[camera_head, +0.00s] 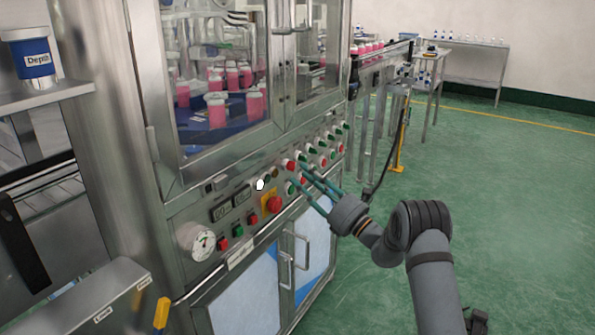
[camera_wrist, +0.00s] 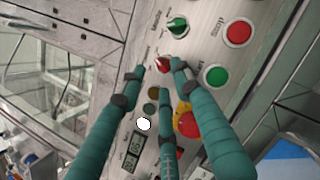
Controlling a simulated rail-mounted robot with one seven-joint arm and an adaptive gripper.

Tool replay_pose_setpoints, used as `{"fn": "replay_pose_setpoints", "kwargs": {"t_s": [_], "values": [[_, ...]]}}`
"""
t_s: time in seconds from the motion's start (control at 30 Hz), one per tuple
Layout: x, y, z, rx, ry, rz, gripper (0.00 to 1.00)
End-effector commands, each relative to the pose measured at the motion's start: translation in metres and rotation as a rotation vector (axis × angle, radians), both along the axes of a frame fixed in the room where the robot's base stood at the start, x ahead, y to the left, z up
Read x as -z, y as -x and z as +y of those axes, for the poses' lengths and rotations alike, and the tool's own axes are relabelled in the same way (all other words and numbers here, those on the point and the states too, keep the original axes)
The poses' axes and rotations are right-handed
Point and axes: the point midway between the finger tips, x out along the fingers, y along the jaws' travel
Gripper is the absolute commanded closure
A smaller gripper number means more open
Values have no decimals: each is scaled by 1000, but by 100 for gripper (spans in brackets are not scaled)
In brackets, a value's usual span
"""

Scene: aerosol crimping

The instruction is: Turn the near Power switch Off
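The control panel has a small red rotary knob (camera_wrist: 162,64), which shows between my fingertips in the wrist view. It also shows in the head view (camera_head: 290,165). I take it for the near Power switch, but its label is too small to read and its exact turn angle is unclear. My gripper (camera_wrist: 157,75) has three teal fingers spread around the knob, with gaps visible between tips and knob. In the head view my gripper (camera_head: 298,173) reaches the panel from the right. Whether any fingertip touches the knob is unclear.
A green knob (camera_wrist: 177,27) sits beside the red one. A red button (camera_wrist: 238,33) and a green button (camera_wrist: 215,76) are close by. A red emergency stop (camera_head: 273,204) on yellow sits below. Cabinet door handles (camera_head: 287,258) stick out underneath. Green floor at right is open.

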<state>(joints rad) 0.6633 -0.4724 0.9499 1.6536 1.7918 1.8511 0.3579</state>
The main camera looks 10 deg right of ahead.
Motion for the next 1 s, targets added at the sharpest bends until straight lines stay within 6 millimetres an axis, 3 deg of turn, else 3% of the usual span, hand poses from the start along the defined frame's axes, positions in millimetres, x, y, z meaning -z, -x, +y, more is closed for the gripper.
{"fn": "replay_pose_setpoints", "kwargs": {"t_s": [0.23, 0.6, 1.0], "values": [[-9, -23, 17, -1, 1, 1, 68], [-11, -27, 20, 0, 1, 1, 68], [-11, -27, 20, 0, 1, 2, 92]]}}
